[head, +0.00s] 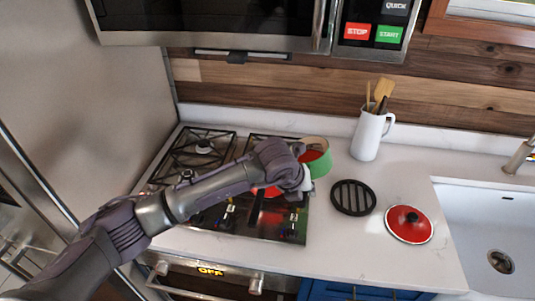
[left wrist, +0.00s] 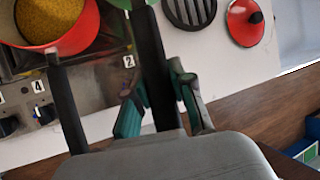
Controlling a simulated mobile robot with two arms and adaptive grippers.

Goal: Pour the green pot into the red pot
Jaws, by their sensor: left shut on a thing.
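The green pot (head: 321,168) is at the right edge of the cooktop in the head view, its pale rim and reddish inside showing. I cannot tell whether it is raised or tilted. In the left wrist view only a sliver of the green pot (left wrist: 150,2) shows at the top. My left gripper (left wrist: 162,105) is shut on its dark handle. The red pot (left wrist: 60,42) holds yellow grainy contents and stands on the cooktop, its handle toward the front. In the head view my arm hides most of the red pot.
A black round trivet (head: 353,197) and a red lid (head: 409,224) lie on the white counter to the right. A white jug (head: 367,136) with utensils stands at the back. The sink (head: 490,215) is at far right. A microwave (head: 210,22) hangs above the cooktop.

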